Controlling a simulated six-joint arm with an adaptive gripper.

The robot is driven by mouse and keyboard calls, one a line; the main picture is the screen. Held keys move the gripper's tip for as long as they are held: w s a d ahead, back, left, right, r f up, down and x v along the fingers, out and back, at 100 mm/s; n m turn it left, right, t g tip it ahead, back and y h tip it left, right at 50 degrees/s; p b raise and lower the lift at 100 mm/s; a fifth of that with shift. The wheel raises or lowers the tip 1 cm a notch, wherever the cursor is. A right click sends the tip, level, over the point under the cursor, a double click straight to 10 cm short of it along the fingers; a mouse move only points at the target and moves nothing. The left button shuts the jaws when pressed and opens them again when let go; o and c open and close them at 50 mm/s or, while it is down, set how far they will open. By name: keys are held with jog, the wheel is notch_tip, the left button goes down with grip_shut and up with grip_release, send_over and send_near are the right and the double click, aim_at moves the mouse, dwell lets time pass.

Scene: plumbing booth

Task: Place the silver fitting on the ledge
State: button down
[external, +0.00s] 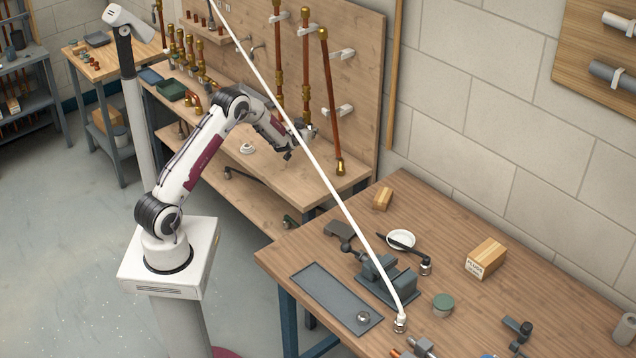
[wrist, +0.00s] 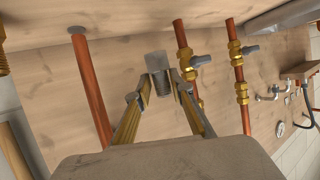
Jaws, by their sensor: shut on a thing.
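My gripper (wrist: 161,84) reaches toward the wooden pipe board (wrist: 120,62) in the wrist view. Its fingers are shut on a small grey metal piece, the silver fitting (wrist: 161,83), at the fingertips. A lighter grey square patch (wrist: 155,61) shows just beyond the fitting; I cannot tell whether it is part of it or behind it. In the external view my gripper (external: 287,148) is over the back bench, in front of the board, and the fitting is too small to make out there. I cannot tell for sure which surface is the ledge.
Copper pipes with brass joints (wrist: 186,58) stand on the board close to the right finger, and a bare copper pipe (wrist: 91,90) is on the left. A long white pipe (external: 345,215) crosses the external view. The front table (external: 440,230) holds a vise, tray and blocks.

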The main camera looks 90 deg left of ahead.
jog(key=shift+f, duration=1.75)
jog(key=shift+f, duration=1.9)
jog(key=c, duration=1.8)
grip_release()
jog(key=shift+f, duration=0.1)
jog(key=shift+o, duration=0.2)
jog(key=shift+d, duration=0.1)
jog(key=shift+v, duration=5.95)
